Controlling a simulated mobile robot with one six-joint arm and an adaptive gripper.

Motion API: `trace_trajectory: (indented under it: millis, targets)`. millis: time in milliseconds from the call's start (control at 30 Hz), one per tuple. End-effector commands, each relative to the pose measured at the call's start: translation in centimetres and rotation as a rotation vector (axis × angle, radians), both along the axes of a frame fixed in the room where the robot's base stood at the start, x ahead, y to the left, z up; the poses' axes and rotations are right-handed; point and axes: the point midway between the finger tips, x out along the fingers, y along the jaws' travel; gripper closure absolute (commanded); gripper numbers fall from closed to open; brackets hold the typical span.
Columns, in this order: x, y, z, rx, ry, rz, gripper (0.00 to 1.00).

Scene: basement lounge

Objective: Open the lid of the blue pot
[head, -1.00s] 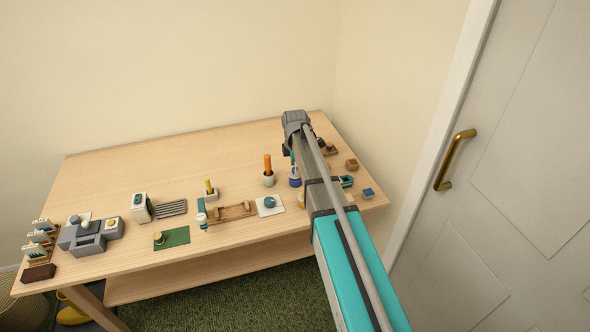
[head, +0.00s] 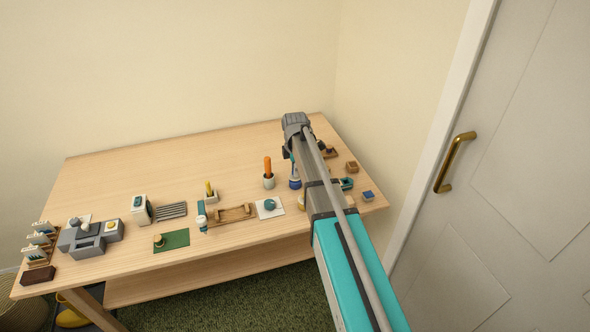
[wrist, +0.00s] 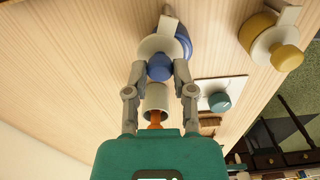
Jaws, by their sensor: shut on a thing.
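The blue pot (head: 295,183) stands near the right end of the table, partly covered by my arm in the head view. In the wrist view its blue body (wrist: 184,37) shows behind a cream lid (wrist: 149,46) with a round blue knob (wrist: 160,68). My gripper (wrist: 160,72) has its two fingers closed on the sides of that knob. The lid overlaps the pot in this view; I cannot tell whether any gap is between them. In the head view my fingers are hidden behind the arm.
A pale cup (head: 268,181) with an orange handle stands just left of the pot. A white plate with a teal knob (head: 270,204) lies in front. A yellow pot (wrist: 257,28) is nearby. Small blocks lie to the right. The table's back left is clear.

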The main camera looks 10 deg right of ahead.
Motion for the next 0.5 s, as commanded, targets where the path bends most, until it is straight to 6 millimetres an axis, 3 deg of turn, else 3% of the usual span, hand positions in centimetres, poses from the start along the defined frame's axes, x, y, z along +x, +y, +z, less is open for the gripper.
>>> trace_trajectory:
  millis: [500]
  targets:
    - [0.86, -0.36, -0.01, 0.0, 0.001, -0.256, 1.0]
